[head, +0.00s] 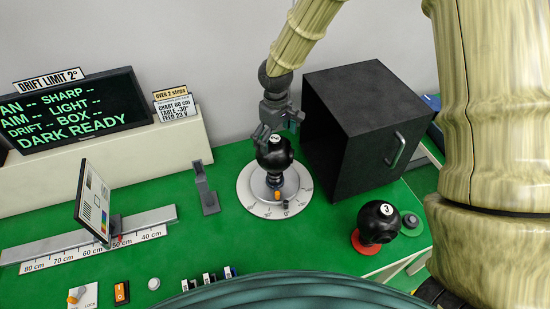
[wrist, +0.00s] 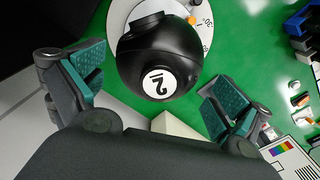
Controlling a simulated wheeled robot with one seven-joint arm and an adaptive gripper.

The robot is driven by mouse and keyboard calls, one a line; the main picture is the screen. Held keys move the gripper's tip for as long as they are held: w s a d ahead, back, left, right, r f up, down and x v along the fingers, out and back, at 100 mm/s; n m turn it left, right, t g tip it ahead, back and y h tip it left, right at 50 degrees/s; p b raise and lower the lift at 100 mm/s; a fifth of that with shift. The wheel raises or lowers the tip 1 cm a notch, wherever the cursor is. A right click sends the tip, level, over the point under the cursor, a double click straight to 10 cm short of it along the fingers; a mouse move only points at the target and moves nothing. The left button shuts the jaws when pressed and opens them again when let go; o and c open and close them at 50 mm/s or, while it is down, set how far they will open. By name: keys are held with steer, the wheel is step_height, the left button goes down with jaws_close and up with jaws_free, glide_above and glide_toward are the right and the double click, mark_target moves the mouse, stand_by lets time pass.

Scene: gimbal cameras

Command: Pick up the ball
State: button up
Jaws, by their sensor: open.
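A black ball (head: 274,153) with a white number patch stands on a dark base on the white round dial plate (head: 249,196). In the wrist view the ball (wrist: 145,55) shows a white disc with a 2. My gripper (head: 281,122) is open just above the ball. A second black ball (head: 378,222), marked with what looks like a 3, sits on a red ring at the right.
A tilted chart (head: 94,200) stands on a scale rail. The display (head: 66,112) is at the back left.

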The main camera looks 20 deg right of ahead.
steer(key=shift+f, duration=0.5)
